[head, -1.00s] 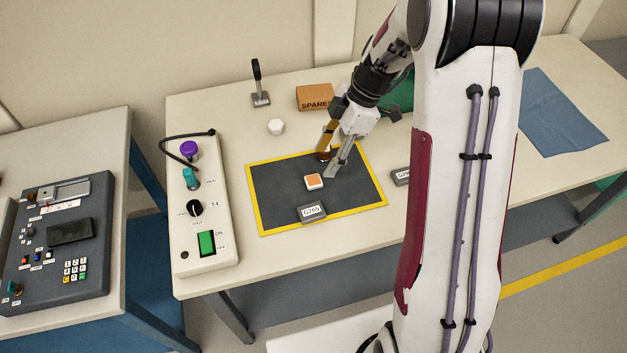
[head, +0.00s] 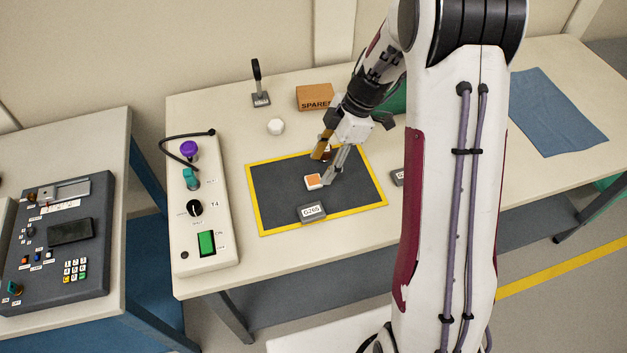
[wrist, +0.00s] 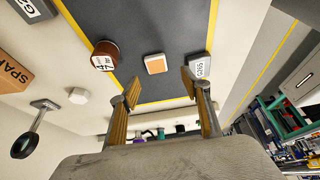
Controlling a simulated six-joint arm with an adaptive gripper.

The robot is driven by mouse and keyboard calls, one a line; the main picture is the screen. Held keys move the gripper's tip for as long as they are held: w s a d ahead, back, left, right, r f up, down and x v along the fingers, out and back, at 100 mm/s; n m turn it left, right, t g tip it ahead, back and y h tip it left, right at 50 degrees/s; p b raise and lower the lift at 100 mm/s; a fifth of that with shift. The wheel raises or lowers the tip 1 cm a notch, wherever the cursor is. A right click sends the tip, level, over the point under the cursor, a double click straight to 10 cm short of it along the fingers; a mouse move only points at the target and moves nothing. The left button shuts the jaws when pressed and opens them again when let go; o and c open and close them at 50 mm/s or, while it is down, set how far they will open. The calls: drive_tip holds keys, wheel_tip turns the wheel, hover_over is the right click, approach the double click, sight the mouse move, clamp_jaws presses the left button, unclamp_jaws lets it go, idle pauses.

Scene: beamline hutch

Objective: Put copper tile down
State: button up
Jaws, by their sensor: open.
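The copper tile (head: 313,181) is a small square with an orange-copper top and a pale rim. It lies flat on the dark mat (head: 280,205) with the yellow border. My gripper (head: 322,168) is open and empty, just behind and right of the tile in the head view. In the wrist view the tile (wrist: 155,64) shows beyond and between the two spread fingertips (wrist: 160,84), with no finger closed on it. Whether a fingertip touches it, I cannot tell.
A brown labelled jar (wrist: 105,55) stands near the tile, mostly hidden behind my gripper in the head view. A grey block labelled G265 (head: 312,212) sits at the mat's front. A SPARES box (head: 314,97), white knob (head: 276,127) and control panel (head: 205,210) stand around. The mat's left part is clear.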

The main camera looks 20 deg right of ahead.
sight(314, 180)
drive_tip(key=shift+f, duration=0.1)
drive_tip(key=shift+w+d+x, duration=0.1)
drive_tip(key=shift+w+x, duration=0.05)
drive_tip(key=shift+x, duration=1.1)
drive_tip(key=shift+w+d+x, duration=0.15)
drive_tip(key=shift+x, duration=1.1)
drive_tip(key=shift+f, duration=0.1)
drive_tip(key=c, duration=1.1)
drive_tip(key=shift+r, duration=5.05)
